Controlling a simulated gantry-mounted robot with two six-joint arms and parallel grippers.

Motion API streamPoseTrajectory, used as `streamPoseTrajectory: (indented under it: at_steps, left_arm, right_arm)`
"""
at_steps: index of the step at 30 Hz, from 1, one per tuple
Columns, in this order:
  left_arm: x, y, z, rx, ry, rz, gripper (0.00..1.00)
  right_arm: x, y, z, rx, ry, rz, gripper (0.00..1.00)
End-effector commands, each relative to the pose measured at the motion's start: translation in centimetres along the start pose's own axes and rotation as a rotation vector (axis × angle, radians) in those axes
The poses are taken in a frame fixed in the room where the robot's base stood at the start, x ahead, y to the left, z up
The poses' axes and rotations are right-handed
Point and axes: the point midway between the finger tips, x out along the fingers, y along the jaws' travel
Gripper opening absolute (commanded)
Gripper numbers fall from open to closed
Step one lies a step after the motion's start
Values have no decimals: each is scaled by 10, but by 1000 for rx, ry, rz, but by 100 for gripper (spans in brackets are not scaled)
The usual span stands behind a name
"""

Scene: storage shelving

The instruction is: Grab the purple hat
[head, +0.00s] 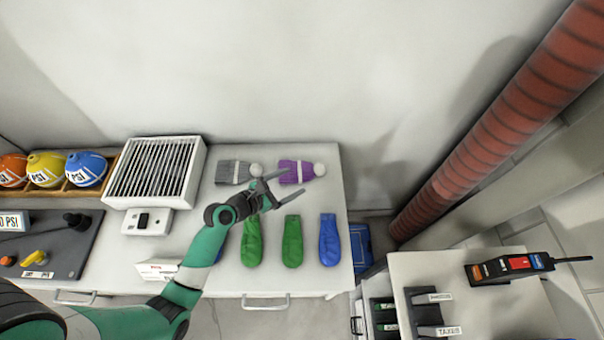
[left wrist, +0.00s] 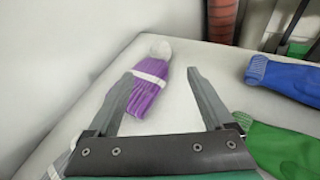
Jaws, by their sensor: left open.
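The purple hat (head: 295,173) lies on the white cabinet top near its back right, with a white band and a white pompom. In the left wrist view the purple hat (left wrist: 147,92) lies by the left finger, its pompom pointing away from me. My left gripper (head: 287,187) is open and empty, its fingers near the front of the hat. In the left wrist view the open left gripper (left wrist: 165,90) has the hat beside and partly behind its left finger, not centred between the fingers. I cannot tell whether they touch. My right gripper is not in view.
A grey hat (head: 234,172) lies left of the purple one. Green gloves (head: 292,241) and a blue glove (head: 329,240) lie in front. A white slatted box (head: 155,172) stands left, beside a scale (head: 146,222). A wall rises behind; a red pipe (head: 490,130) stands right.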

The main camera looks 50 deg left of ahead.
Motion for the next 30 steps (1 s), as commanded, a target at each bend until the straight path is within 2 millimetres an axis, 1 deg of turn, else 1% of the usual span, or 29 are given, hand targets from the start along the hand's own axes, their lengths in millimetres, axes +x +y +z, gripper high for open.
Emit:
streamPoseTrajectory:
  at_steps: [2, 4, 9, 12, 15, 17, 20, 24, 27, 30]
  left_arm:
    - [1, 1, 2, 2, -2, 1, 86]
    - [8, 0, 1, 3, -1, -1, 86]
    - [42, 0, 0, 5, -4, -2, 86]
    - [58, 0, 1, 5, -3, -1, 86]
    - [64, 0, 3, 4, -3, 0, 86]
    - [65, 0, 4, 4, -3, 0, 86]
    - [70, 0, 2, 5, -3, 0, 86]
    - [95, -1, -3, 6, -5, -1, 86]
    - [110, -1, -3, 5, -4, -1, 86]
    - [116, 0, 0, 4, -4, 0, 86]
  right_arm:
    - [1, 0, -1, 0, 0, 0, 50]
    - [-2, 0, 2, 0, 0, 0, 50]
    - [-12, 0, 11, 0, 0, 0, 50]
    - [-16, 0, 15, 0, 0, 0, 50]
    - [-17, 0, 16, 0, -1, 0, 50]
    - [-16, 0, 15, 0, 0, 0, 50]
    - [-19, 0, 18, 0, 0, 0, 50]
    - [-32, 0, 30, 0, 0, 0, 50]
    - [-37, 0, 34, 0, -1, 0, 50]
    - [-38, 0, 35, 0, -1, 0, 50]
